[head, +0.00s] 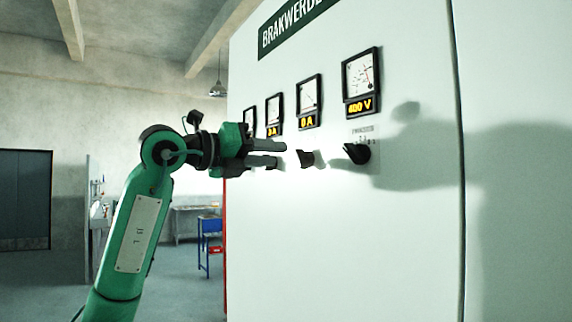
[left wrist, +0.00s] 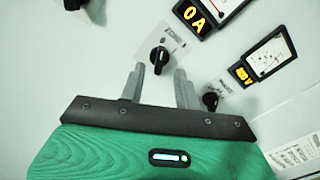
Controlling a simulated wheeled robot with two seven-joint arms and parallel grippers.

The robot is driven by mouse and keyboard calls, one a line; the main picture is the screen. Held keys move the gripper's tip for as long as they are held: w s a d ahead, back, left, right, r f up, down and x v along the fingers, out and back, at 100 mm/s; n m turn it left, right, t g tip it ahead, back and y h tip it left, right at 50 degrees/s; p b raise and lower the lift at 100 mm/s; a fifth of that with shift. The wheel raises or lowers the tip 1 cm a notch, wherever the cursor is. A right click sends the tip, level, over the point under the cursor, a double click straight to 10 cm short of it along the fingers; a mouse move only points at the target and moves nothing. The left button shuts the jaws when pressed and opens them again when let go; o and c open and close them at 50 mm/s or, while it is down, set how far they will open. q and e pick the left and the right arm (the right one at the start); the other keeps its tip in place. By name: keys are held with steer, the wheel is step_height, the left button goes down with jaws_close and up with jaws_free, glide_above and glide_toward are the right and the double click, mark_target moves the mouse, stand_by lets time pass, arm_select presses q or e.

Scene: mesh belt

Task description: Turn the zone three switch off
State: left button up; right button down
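The rotary switch under the 0 A meter is a black knob (head: 306,158). In the left wrist view this knob (left wrist: 159,58) sits on a pale plate reading "ZONE", with a number too small to read surely. It is the last zone knob before the voltmeter selector, so it appears to be zone three. My left gripper (head: 284,153) is open and empty, its fingers pointing toward the panel, just left of the knob in the head view. In the left wrist view the fingertips (left wrist: 159,72) end just below the knob; they look apart from it. My right gripper is not in view.
The voltmeter selector (head: 357,152) is a nearby black knob under the 400 V meter (head: 361,82). The 0 A meter (head: 309,101) is above the zone knob. Another knob (left wrist: 75,4) shows at the wrist view's top left. The cabinet front (head: 400,250) below is clear.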

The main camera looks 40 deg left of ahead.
arm_select(q)
steer(key=b+v, duration=0.2)
steer(key=v, duration=0.6)
steer(key=shift+s, duration=0.4)
steer(key=shift+a, duration=0.15)
